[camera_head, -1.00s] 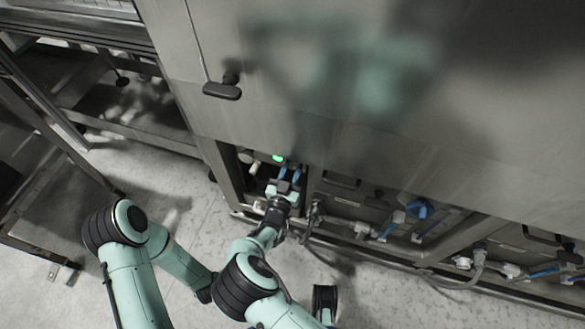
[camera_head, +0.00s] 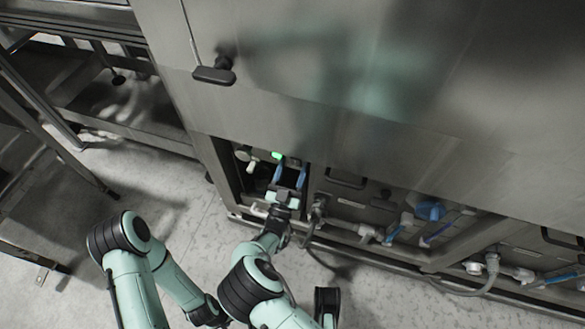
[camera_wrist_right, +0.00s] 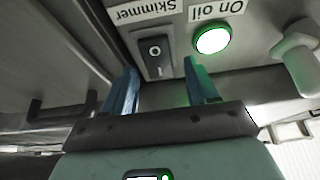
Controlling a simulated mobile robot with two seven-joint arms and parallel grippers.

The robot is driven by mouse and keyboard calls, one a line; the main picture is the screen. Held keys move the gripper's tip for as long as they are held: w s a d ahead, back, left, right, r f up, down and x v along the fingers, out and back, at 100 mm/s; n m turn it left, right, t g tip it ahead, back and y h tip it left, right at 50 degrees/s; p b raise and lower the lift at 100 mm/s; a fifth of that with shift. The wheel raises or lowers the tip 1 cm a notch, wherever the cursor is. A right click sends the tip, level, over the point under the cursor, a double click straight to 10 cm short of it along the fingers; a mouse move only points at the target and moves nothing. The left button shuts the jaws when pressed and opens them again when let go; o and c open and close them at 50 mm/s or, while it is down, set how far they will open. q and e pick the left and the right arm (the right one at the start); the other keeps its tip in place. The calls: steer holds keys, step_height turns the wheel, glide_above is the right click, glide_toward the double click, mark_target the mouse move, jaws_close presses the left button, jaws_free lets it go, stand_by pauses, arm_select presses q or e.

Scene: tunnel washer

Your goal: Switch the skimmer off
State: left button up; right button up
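The skimmer switch (camera_wrist_right: 155,55) is a black rocker with O and I marks, below an upside-down "Skimmer" label (camera_wrist_right: 142,12) in the right wrist view. I cannot tell which side is pressed. My right gripper (camera_head: 291,168) reaches into the recess low on the machine. Its two blue fingers are apart and empty. In the right wrist view the fingers (camera_wrist_right: 160,75) point toward the panel, one on each side of the line to the switch; contact is not clear. My left arm is folded at lower left, with its fingers hidden.
A lit green lamp (camera_wrist_right: 212,39) labelled "On oil" sits right of the switch; it also shows in the head view (camera_head: 277,155). A pale fitting (camera_wrist_right: 302,68) sticks out farther right. Blue-handled valves (camera_head: 430,211) and hoses lie right of the recess. Floor (camera_head: 150,180) is clear at left.

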arm_select(q)
steer(key=shift+t, duration=0.9)
steer(key=w+r, duration=0.1)
steer(key=w+r+p, duration=0.1)
steer(key=w, duration=0.1)
steer(key=w+r+p, duration=0.1)
steer(key=shift+w+d, duration=0.15)
steer(key=shift+d, duration=0.15)
arm_select(e)
steer(key=v, duration=1.3)
steer(key=shift+s+f, duration=0.1)
steer(key=shift+s, duration=0.05)
